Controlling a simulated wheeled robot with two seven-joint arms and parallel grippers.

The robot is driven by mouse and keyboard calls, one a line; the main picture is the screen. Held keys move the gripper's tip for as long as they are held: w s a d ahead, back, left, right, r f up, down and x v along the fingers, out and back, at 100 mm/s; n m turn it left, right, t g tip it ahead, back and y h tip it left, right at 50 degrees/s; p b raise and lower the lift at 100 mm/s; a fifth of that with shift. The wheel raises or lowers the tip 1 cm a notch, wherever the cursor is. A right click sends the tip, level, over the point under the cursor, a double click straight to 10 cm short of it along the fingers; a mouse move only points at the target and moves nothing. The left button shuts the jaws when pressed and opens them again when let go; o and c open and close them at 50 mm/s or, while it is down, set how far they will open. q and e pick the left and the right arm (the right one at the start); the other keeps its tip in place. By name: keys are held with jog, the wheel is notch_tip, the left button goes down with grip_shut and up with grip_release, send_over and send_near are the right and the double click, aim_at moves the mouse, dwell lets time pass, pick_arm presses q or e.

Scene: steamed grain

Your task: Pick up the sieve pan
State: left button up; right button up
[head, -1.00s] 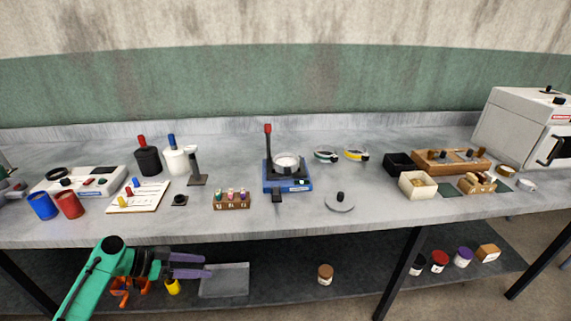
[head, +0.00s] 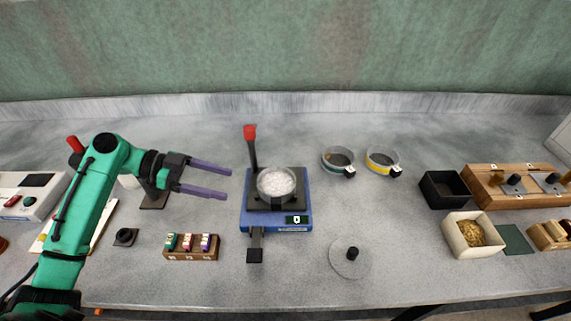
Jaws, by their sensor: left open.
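A round clear-walled pan (head: 277,183) with whitish content sits on the black top of a blue device (head: 277,222). Two shallow round pans with short dark handles stand to its right, one with a teal band (head: 338,161) and one with a yellow band (head: 382,163). Which of these is the sieve pan I cannot tell for sure. My left gripper (head: 228,184) is open and empty, its two purple fingers pointing right, just left of the blue device and apart from it. My right gripper is not in view.
A red-topped lever (head: 250,133) rises at the device's back left. A grey lid with a black knob (head: 351,258) lies at front right. A vial rack (head: 190,254) is below my gripper. A black box (head: 443,188) and a cream box of grain (head: 474,236) stand right.

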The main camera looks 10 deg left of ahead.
pick_arm(q)
jog(key=p, duration=0.2)
send_near(274, 199)
jog(key=shift+d+f, duration=0.15)
jog(key=shift+d, duration=1.05)
jog(key=x, duration=0.2)
jog(key=p+x, duration=0.1)
jog(key=x, duration=0.1)
jog(key=p+x, duration=0.1)
jog(key=x, duration=0.2)
jog(key=shift+w+f, duration=0.2)
jog(key=shift+w, duration=0.15)
jog(key=shift+d+f, duration=0.15)
jog(key=shift+d, duration=0.1)
jog(key=shift+f, duration=0.1)
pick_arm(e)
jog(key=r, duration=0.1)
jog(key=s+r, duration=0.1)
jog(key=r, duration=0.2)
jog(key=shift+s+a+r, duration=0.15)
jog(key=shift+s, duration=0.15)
pick_arm(q)
jog(key=shift+a, duration=0.1)
grip_shut()
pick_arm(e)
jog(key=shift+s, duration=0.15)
